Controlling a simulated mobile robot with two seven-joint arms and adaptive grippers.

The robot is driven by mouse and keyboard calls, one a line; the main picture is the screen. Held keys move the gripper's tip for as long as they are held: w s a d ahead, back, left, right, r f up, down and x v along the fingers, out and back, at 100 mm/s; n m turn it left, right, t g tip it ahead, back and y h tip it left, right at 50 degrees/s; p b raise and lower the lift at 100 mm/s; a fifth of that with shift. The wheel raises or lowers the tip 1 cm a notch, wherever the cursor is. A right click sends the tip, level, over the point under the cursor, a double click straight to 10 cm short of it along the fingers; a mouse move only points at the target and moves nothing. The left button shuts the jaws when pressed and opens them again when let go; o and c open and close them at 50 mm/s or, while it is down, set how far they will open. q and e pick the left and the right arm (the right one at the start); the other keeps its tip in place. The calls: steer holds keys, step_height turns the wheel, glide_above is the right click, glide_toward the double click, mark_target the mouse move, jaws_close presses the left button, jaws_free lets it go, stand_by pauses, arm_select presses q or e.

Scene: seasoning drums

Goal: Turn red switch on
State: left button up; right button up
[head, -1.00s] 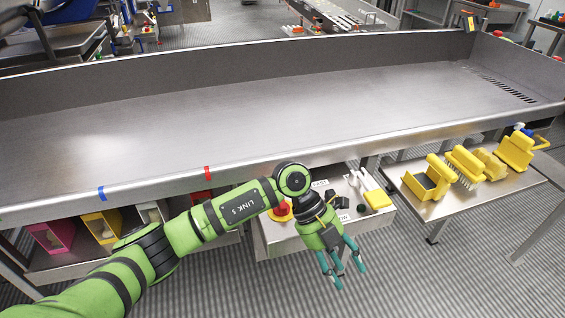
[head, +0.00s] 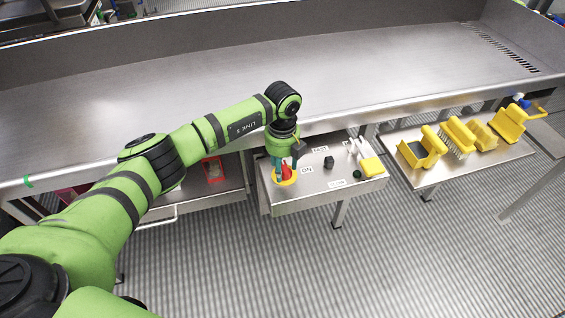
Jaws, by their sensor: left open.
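The red switch (head: 287,171) sits on a yellow round base at the left end of a small metal control box (head: 320,196). A label reading "ON" (head: 307,170) lies just right of it. My left gripper (head: 285,168) points down over the switch, its teal fingers open on either side of the red knob. The gripper partly hides the switch, and I cannot tell whether the fingers touch it. My right gripper is not in the head view.
A shelf with yellow brushes (head: 458,137) stands to the right. The long steel table (head: 190,103) behind is bare.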

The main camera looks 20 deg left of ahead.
arm_select(q)
steer(key=shift+f, duration=0.1)
jaws_close()
